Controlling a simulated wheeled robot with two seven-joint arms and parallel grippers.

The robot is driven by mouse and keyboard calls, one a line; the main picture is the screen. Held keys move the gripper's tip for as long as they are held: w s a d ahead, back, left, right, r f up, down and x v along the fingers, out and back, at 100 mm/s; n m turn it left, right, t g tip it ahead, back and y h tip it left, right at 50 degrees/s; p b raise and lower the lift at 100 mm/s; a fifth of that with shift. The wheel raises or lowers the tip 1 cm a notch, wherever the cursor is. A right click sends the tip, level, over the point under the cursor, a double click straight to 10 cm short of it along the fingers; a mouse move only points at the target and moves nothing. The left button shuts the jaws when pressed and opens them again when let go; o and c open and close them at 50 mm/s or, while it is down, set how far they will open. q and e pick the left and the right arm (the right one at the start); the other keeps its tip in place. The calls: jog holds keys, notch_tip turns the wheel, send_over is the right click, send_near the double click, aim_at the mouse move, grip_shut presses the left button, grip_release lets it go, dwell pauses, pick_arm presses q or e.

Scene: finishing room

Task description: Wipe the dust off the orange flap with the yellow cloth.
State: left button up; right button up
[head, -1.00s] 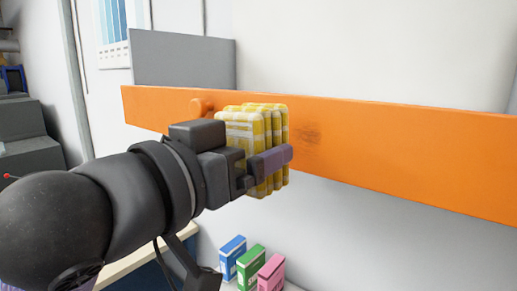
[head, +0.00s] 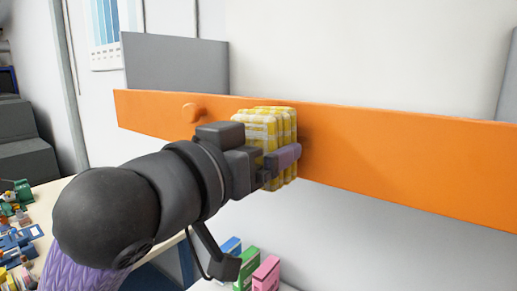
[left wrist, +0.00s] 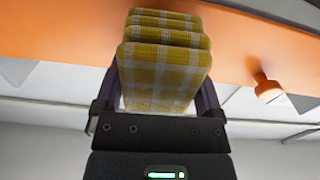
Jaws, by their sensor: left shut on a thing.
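No dark smudge shows on the bare part of the flap. My right gripper is out of view.
A grey panel (head: 175,62) stands behind the flap at the left. Pink (head: 266,273) and green boxes stand below the flap. A table (head: 50,205) with several small parts is at the lower left.

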aim_at(313, 144)
pick_arm(q)
jog(key=shift+x, duration=0.85)
jog(key=s+d+p, duration=0.1)
jog(key=s+d, duration=0.1)
jog(key=d, duration=0.1)
jog(key=shift+s+d, duration=0.1)
jog(key=shift+s, duration=0.15)
jog(key=shift+p, duration=0.3)
jog(key=shift+w+a+p, duration=0.45)
jog(key=shift+w+a, duration=0.85)
jog(key=shift+a, duration=0.3)
